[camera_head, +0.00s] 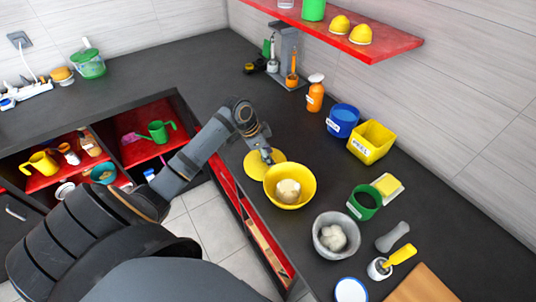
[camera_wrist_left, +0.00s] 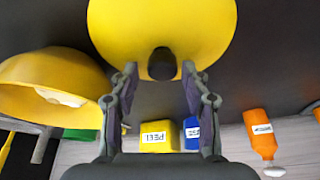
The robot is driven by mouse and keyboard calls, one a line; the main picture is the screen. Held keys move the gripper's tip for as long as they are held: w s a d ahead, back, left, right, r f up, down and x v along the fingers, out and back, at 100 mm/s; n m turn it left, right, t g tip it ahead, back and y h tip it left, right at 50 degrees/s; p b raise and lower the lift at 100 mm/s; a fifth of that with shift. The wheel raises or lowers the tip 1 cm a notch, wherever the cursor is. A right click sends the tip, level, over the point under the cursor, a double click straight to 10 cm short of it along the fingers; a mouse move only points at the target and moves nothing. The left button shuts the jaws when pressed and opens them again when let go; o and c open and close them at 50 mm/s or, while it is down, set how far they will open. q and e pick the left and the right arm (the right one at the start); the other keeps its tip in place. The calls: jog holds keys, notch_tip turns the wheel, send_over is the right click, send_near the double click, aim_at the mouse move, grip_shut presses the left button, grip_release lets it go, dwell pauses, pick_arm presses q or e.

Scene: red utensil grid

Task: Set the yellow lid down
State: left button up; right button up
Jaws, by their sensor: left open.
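The yellow lid (camera_head: 255,168) lies on the dark counter, just left of and behind a yellow bowl (camera_head: 290,200) with a pale lump in it. My left gripper (camera_head: 267,155) is right over the lid. In the left wrist view the yellow lid (camera_wrist_left: 160,25) fills the top, with its dark knob between the fingertips. The left gripper (camera_wrist_left: 159,75) is open, with a gap on each side of the knob. My right gripper is not in view.
A grey bowl (camera_head: 325,247), green cup (camera_head: 364,203), yellow bin (camera_head: 371,142), blue container (camera_head: 342,120) and orange bottle (camera_head: 315,97) stand to the right. A red shelf (camera_head: 395,45) hangs above. Clear counter lies behind the lid.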

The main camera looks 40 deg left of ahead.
aim_at(255, 163)
pick_arm(q)
jog(key=shift+s+a, duration=0.1)
jog(key=shift+r, duration=0.2)
jog(key=b+v, duration=0.1)
jog(key=v, duration=1.1)
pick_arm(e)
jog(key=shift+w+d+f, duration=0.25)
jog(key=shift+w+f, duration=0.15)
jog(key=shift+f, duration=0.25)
